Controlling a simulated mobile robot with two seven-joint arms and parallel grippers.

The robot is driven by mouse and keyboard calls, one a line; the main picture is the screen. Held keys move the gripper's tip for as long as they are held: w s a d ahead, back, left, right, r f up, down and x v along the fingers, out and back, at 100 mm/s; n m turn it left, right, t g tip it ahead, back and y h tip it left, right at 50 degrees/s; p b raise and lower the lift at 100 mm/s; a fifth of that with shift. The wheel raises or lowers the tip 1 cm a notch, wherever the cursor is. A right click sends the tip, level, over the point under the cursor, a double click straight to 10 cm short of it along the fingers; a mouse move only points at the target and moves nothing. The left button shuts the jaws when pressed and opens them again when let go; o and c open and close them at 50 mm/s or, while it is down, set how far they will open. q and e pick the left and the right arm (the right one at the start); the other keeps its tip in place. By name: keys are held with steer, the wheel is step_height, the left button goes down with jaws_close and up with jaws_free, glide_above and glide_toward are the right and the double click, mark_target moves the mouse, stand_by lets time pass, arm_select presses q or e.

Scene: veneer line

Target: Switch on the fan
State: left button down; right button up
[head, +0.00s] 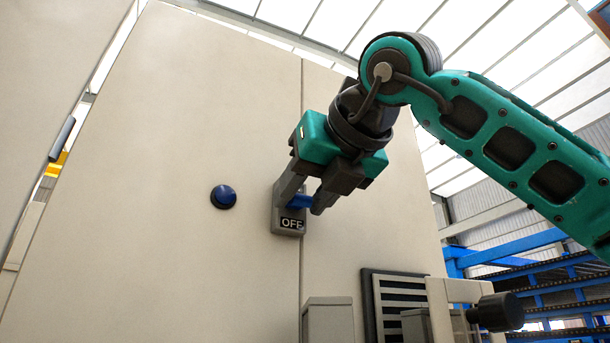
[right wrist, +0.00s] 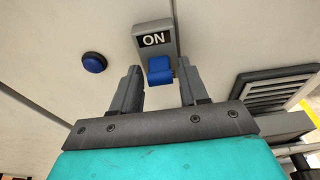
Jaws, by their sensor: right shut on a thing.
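The switch is a grey plate (head: 283,217) on the large cream panel, with a blue lever (head: 299,201) sticking out of it. The word OFF shows at the plate's lower end in the head view. In the right wrist view, the word ON shows at the plate's upper end (right wrist: 155,40), above the lever (right wrist: 160,70). My right gripper (head: 303,199) is at the plate, shut on the lever, with one finger on each side. The gripper covers the plate's upper part in the head view. I cannot tell the lever's exact setting. The fan itself is not identifiable.
A round blue button (head: 224,197) sits on the panel left of the switch. A louvred vent (head: 397,300) and a grey box (head: 328,322) are below right. Blue racking (head: 535,270) stands farther right. The panel around the switch is otherwise bare.

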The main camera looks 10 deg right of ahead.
steer(key=shift+r+g+p, duration=0.55)
steer(key=shift+g+p, duration=0.05)
steer(key=shift+p, duration=0.2)
steer(key=shift+f+h, duration=0.1)
steer(key=shift+h, duration=0.2)
arm_select(q)
steer(key=r, duration=0.3)
steer(key=shift+a, duration=0.2)
steer(key=shift+s+f, duration=0.15)
steer(key=shift+d, duration=0.1)
arm_select(e)
steer(key=o, duration=1)
steer(key=shift+f, duration=0.1)
steer(key=shift+c, duration=0.2)
arm_select(q)
steer(key=shift+f, duration=0.3)
arm_select(e)
steer(key=v, duration=1.3)
steer(key=shift+r, duration=0.25)
steer(key=shift+o, duration=0.2)
steer(key=shift+w, duration=0.2)
